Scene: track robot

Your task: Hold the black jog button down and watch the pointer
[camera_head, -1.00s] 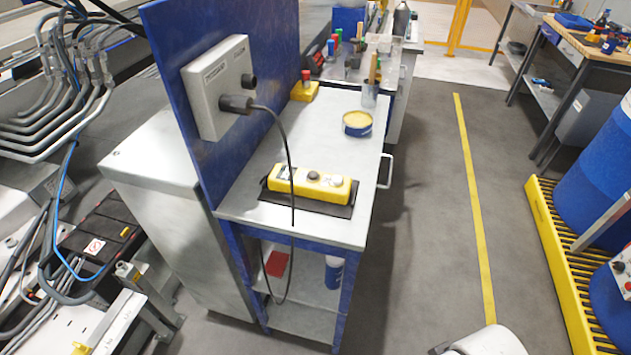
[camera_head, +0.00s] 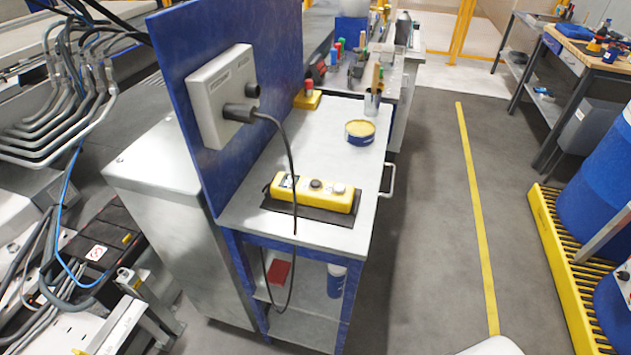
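A yellow pendant control box (camera_head: 330,194) lies on a black mat (camera_head: 283,205) near the front of the grey-topped bench. A black round button (camera_head: 316,184) sits at the middle of its top, with a pale grey button (camera_head: 339,188) to its right and a small dark-and-white detail at its left end. No pointer can be made out on it at this size. My gripper is not in view. A white rounded shape at the bottom right edge seems to be part of my own body.
A dark cable hangs from a grey wall box (camera_head: 222,92) on the blue panel (camera_head: 172,60), passing in front of the pendant. A yellow-topped tin (camera_head: 360,132) and a yellow base with a red button (camera_head: 308,97) stand farther back. The floor (camera_head: 425,230) right of the bench is clear.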

